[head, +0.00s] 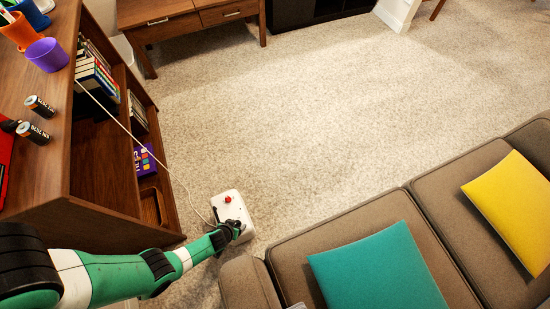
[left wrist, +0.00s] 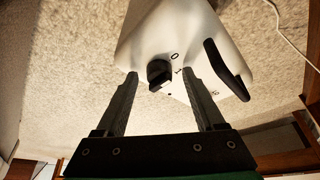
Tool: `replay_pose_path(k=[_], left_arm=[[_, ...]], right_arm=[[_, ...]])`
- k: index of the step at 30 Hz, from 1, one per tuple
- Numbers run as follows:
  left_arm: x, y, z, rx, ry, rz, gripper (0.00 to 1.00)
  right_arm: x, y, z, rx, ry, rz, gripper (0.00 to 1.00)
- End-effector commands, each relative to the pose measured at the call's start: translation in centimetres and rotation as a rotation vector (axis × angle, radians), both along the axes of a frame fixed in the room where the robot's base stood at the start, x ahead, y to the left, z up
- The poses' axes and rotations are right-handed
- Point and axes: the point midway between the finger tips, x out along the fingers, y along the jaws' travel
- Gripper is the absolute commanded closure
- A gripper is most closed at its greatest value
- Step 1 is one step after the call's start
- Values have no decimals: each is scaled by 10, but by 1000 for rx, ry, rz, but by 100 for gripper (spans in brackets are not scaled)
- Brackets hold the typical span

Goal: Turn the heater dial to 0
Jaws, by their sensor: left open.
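In the left wrist view the white heater (left wrist: 190,28) carries a black dial (left wrist: 159,71) and a black handle (left wrist: 228,70). Marks that look like 0 and 1 are printed beside the dial; I cannot tell which one it points at. My left gripper (left wrist: 158,76) is open, its fingertips apart on either side of the dial in that view. Contact is not clear. In the head view my left gripper (head: 234,228) covers part of the heater. My right gripper is not in view.
A wooden shelf unit (head: 105,160) stands at left, with batteries and cups on top. A white cord (head: 130,132) runs from it to the heater. A brown sofa (head: 340,235) with teal and yellow cushions is at right. Open carpet (head: 300,110) lies beyond.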

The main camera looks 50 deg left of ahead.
Motion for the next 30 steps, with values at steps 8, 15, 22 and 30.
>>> replay_pose_path(k=[8,15,22,30], left_arm=[[-1,2,0,-1,-2,-165,29],[-19,-7,60,1,0,-191,29],[-38,-15,108,2,0,-192,29],[9,-14,128,19,-68,-212,29]], right_arm=[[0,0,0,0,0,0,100],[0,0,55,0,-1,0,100],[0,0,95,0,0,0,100],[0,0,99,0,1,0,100]])
